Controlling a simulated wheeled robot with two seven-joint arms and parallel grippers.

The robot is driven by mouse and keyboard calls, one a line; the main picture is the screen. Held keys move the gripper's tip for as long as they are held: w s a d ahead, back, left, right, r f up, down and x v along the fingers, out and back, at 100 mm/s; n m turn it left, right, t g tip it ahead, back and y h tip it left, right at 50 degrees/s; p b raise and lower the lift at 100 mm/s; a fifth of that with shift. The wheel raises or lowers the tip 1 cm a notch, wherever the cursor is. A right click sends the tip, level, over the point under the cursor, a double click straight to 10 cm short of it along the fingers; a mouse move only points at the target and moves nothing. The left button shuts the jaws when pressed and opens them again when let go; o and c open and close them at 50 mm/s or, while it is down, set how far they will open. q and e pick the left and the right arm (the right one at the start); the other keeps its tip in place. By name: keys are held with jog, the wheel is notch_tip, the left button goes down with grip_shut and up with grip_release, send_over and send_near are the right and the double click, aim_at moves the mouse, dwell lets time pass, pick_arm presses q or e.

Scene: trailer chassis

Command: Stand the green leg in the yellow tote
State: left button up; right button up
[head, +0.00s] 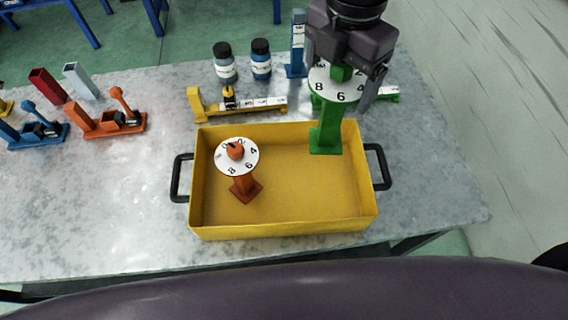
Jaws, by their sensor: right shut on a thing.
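The yellow tote (284,228) sits on the table with a black handle at each end. My right gripper (343,74) is shut on the green leg (329,128), near its top, at the white numbered disc (322,90). The green leg is upright, its foot overlapping the tote's back right part in the picture. It looks larger than the orange leg, so it seems held above the tote floor; the exact gap cannot be told. An orange leg (243,187) with its own numbered disc stands in the tote's left part. My left gripper is not in view.
Behind the tote lie a yellow part (242,104) and a green part (388,95), with two dark-capped bottles (225,67) (261,62) and a blue leg (297,45). Orange (108,123) and blue (36,132) assemblies stand left. The tote's middle and right floor is clear.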

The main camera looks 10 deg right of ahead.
jog(key=shift+r+n, duration=0.1)
jog(key=shift+n, duration=0.3)
send_over(326, 139)
jog(key=w, duration=0.1)
jog(key=f, duration=0.6)
jog(key=shift+d+f, duration=0.25)
jog(key=shift+f, duration=0.05)
jog(key=f, duration=0.9)
jog(key=shift+w+f, duration=0.2)
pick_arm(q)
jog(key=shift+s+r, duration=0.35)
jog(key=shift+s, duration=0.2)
pick_arm(e)
notch_tip(326, 139, down, 4)
jog(key=shift+r, duration=0.1)
